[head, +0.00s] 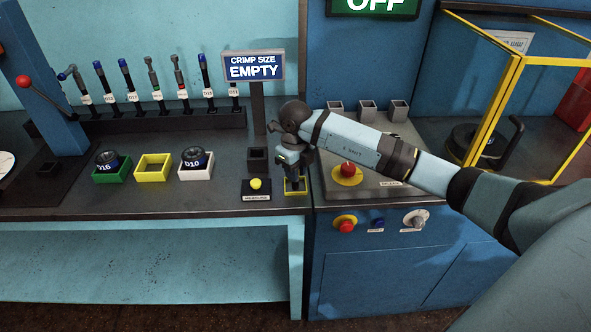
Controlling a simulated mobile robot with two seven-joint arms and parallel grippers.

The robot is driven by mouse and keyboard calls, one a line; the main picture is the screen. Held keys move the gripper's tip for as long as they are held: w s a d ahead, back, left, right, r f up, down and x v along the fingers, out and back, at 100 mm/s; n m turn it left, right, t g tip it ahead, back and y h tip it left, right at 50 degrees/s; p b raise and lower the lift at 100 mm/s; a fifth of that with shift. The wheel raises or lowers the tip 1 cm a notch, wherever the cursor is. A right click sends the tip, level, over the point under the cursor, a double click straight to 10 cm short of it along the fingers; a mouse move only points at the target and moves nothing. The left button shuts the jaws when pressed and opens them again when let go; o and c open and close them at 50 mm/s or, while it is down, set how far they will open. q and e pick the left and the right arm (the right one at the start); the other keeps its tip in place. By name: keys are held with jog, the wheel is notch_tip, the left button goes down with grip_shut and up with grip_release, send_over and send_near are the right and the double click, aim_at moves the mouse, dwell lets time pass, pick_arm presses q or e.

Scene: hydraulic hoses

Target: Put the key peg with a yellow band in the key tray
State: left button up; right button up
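My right gripper (294,172) points down over a small yellow-rimmed tray (296,191) at the front edge of the bench, right of centre in the head view. Its fingers are small and dark here, and I cannot tell whether they are open or shut on something. Something dark shows between the fingers and the small tray, too small to identify. I cannot make out a peg with a yellow band. The small tray is partly hidden by the gripper, and whether it holds anything is unclear. My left gripper is not in view.
A black square holder (258,160) and yellow button (256,184) are just left of the gripper. A red button (347,169) and several grey square cups (367,109) are right. Green (111,177), yellow (153,178) and white (196,173) trays stand left, before a tool rack (160,122).

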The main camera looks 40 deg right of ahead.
jog(key=o, duration=0.4)
